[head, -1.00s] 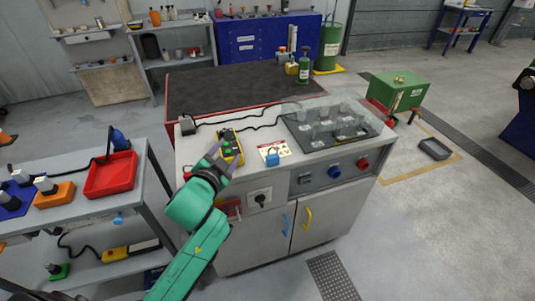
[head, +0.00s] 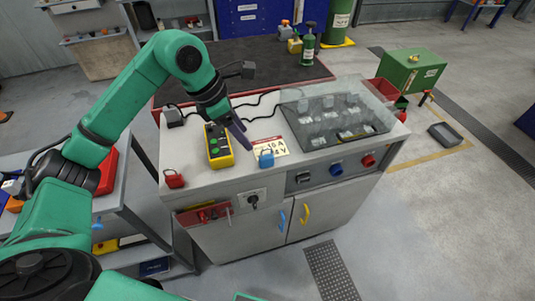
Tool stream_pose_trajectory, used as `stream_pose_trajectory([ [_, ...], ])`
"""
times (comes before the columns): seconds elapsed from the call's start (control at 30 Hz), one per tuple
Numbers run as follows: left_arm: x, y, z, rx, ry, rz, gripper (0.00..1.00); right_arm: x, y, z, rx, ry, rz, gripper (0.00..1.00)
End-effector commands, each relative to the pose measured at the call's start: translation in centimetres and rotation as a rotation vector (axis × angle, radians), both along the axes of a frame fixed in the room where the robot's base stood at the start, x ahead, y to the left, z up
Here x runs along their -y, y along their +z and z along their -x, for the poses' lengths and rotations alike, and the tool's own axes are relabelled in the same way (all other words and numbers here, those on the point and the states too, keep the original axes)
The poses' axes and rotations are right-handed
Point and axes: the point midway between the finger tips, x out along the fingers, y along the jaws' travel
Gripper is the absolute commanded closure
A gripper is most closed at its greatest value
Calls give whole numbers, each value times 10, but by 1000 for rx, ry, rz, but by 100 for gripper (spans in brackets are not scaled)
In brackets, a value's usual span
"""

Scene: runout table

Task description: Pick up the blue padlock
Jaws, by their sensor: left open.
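The blue padlock (head: 266,159) stands on the light grey top of the control cabinet (head: 310,172), near its front edge. It is at the lower edge of a white and red tag (head: 270,147). My left gripper (head: 246,143) is open and points down just to the left of and behind the padlock, close to it. I cannot tell whether a finger touches the padlock. Nothing shows between the fingers. My right gripper is not in view.
A yellow pendant with green buttons (head: 219,150) lies left of the padlock. A red padlock (head: 174,179) is at the left front corner. A clear-covered panel (head: 335,120) takes up the right of the top. A red tray (head: 105,172) is partly behind my arm.

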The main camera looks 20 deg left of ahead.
Motion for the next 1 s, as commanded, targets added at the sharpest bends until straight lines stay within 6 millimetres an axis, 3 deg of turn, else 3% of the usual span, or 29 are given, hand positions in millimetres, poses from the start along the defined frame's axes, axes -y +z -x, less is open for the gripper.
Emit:
stream_pose_trajectory([
  [0.2, 20, -48, -10, -5, -2, 7, 40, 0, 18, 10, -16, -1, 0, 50],
  [0.6, 39, -107, -25, -3, -2, 9, 40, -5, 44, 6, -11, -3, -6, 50],
  [0.83, 40, -115, -27, 0, -4, 7, 40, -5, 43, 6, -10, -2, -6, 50],
  [0.87, 40, -114, -27, 0, -4, 7, 48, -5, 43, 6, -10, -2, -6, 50],
  [1.0, 40, -114, -27, 0, -4, 7, 100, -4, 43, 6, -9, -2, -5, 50],
])
